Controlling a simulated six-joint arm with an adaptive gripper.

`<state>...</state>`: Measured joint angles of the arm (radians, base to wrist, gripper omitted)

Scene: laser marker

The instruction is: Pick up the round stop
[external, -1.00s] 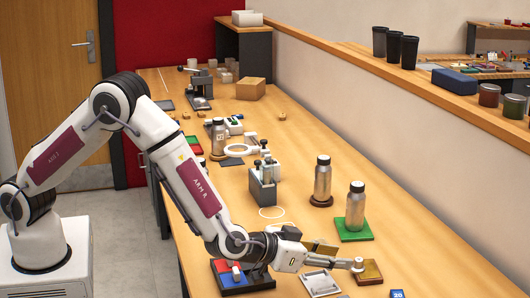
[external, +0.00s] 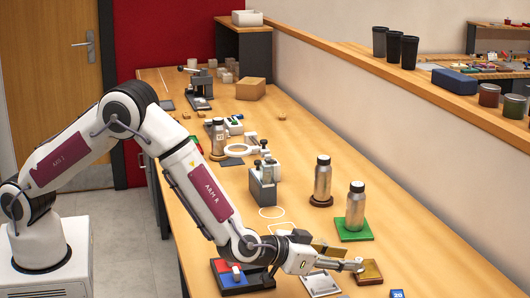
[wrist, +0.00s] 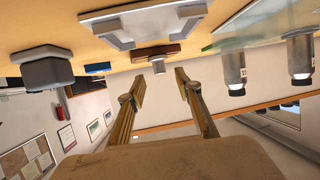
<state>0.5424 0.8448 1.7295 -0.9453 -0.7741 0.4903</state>
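The round stop, a small silver-grey cylinder (external: 358,265), stands on a brown block (external: 371,273) at the near right of the bench. In the wrist view, which is upside down, the round stop (wrist: 158,66) points down from the brown block (wrist: 146,52). My gripper (external: 338,258) is low over the bench, just left of the stop. In the wrist view my gripper (wrist: 160,77) is open, with its two brass-coloured fingers apart and the stop between and beyond their tips. Whether a finger touches the stop cannot be told.
A silver plate fixture (external: 321,284) lies below my gripper. A red and blue tray (external: 245,281) is left of it. A steel bottle stands on a green pad (external: 350,232) behind, another bottle (external: 322,180) farther back.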

